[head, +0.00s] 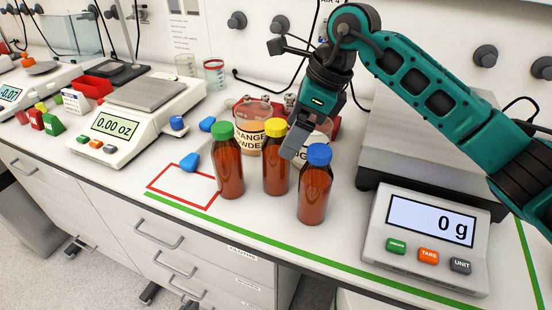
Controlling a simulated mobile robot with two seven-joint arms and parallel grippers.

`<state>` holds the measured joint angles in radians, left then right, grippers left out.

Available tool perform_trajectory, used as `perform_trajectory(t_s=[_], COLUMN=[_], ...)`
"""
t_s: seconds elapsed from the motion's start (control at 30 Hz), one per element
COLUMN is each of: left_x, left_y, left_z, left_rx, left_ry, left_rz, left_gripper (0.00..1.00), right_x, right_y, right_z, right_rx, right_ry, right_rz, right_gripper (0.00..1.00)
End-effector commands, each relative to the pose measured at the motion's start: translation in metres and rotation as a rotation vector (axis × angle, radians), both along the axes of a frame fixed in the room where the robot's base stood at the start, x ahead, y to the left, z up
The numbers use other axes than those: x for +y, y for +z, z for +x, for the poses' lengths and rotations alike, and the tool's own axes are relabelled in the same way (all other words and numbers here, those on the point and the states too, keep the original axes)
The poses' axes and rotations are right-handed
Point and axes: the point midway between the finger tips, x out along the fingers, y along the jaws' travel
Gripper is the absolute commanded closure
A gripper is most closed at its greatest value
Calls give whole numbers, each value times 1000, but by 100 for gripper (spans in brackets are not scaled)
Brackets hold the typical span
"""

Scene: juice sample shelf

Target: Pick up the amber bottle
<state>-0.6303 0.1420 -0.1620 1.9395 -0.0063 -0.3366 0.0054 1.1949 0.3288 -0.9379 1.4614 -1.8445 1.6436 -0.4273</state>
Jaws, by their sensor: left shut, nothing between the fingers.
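Three amber bottles stand upright near the counter's front edge: a green-capped bottle (229,172), a yellow-capped bottle (276,165) and a blue-capped bottle (314,193). My left gripper (291,150) points down, shut and empty. In the picture its tips lie between the yellow and blue caps. Whether it touches either bottle cannot be told. My right gripper is not in view.
Behind the bottles are an orange powder jar (254,127) and another labelled jar, partly hidden by my gripper. A large scale (424,240) reading 0 g stands right. A smaller scale (118,130) stands left. A red outlined square (172,205) on the counter is mostly clear.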

Motion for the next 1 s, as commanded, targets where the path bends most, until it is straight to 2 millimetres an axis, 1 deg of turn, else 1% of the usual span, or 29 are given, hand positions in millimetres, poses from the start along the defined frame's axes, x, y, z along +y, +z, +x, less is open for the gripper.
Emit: perform_trajectory(t_s=[0.17, 0.3, 0.4, 0.5, 0.7, 0.77, 1.0], left_x=[0, 0, 0, -1, -1, -1, -1], left_y=[3, 8, 8, 9, 11, 11, 11], left_z=[0, 0, 0, 1, 4, 5, 5], left_rx=[1, 0, -1, -3, -10, -12, -12], left_ry=[-1, -1, -1, -1, -1, -1, -1], left_rz=[0, -1, -1, 0, -1, -1, -1], left_gripper=[100, 100, 100, 100, 100, 100, 100], right_x=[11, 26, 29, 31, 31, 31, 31], right_y=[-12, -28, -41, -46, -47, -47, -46], right_z=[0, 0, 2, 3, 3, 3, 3], right_rx=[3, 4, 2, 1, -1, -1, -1], right_ry=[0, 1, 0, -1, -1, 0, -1], right_rz=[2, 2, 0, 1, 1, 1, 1], right_gripper=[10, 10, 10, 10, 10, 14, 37])
